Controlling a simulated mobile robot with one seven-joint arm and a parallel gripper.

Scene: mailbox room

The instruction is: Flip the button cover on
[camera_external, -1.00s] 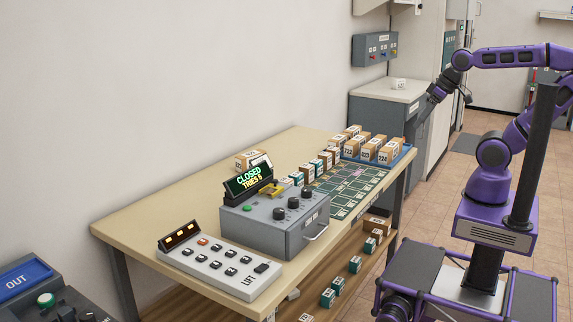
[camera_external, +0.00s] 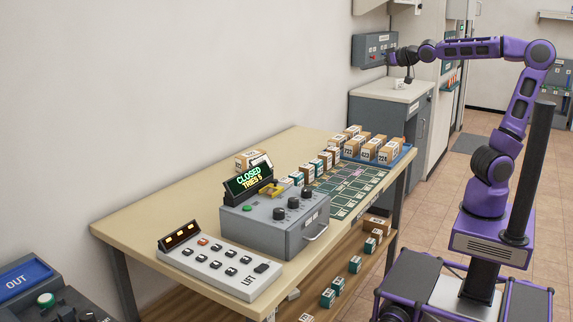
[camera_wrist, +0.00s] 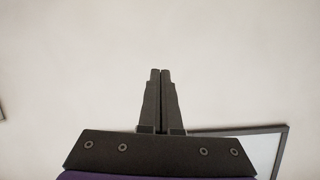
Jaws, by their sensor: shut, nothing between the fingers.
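A grey wall panel (camera_external: 373,48) with several small coloured knobs or buttons hangs above the grey cabinet. My gripper (camera_external: 391,58) is at the right end of this panel in the external view; contact cannot be told. In the wrist view my gripper (camera_wrist: 160,71) is shut and empty, its fingers together against a plain pale wall. A grey control box (camera_external: 277,218) on the table has a green button (camera_external: 247,208), dark knobs and a yellow part (camera_external: 270,190). Which of these is the button cover is too small to tell.
The long table (camera_external: 190,195) holds a lift keypad (camera_external: 218,266), a lit display (camera_external: 248,179) and a blue tray (camera_external: 400,160) of boxes. A small white box (camera_external: 398,85) sits on the cabinet (camera_external: 378,96) below my gripper. A dark-framed panel (camera_wrist: 262,148) shows at the wrist view's lower right.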

